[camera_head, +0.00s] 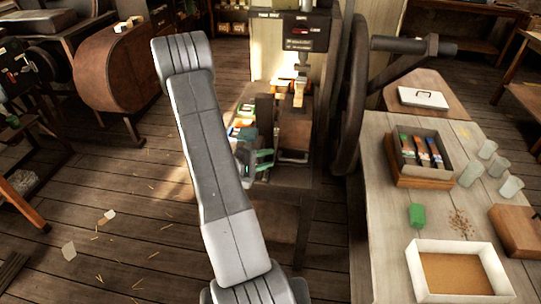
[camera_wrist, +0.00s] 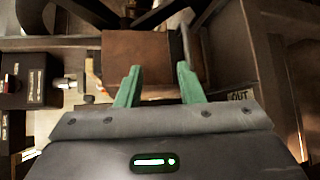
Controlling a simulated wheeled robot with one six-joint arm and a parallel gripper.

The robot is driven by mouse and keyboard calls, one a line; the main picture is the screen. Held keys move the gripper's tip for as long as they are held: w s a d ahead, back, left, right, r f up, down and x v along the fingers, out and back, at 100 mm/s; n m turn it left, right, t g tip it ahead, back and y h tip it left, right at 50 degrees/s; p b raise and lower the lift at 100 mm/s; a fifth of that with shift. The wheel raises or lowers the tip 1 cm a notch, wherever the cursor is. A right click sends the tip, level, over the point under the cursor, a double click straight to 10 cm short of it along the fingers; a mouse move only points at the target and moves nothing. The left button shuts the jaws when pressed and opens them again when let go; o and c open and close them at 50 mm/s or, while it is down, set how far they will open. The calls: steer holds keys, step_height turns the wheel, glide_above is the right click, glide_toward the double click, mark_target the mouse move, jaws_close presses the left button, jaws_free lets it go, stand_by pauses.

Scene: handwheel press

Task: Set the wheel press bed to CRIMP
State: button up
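The wheel press (camera_head: 305,30) stands at the back centre of the head view, with small labels on its dark head that I cannot read. Its large dark handwheel (camera_head: 352,95) is on the right side, with a crank handle (camera_head: 412,45) sticking out to the right. The press bed (camera_head: 295,132) is low in the frame, partly hidden by my arm and gripper. My gripper (camera_head: 262,160) is at the bed's left. In the wrist view its green fingers (camera_wrist: 158,80) are apart, with a brown block (camera_wrist: 138,55) beyond them. An "OUT" label (camera_wrist: 238,96) shows right of them. No CRIMP mark is readable.
A rounded brown cabinet (camera_head: 115,75) stands at left. The floor at lower left is mostly open.

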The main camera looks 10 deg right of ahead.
steer(key=shift+p+v, duration=0.8)
steer(key=shift+v, duration=1.3)
steer(key=shift+f+p, duration=0.1)
steer(key=shift+p, duration=0.35)
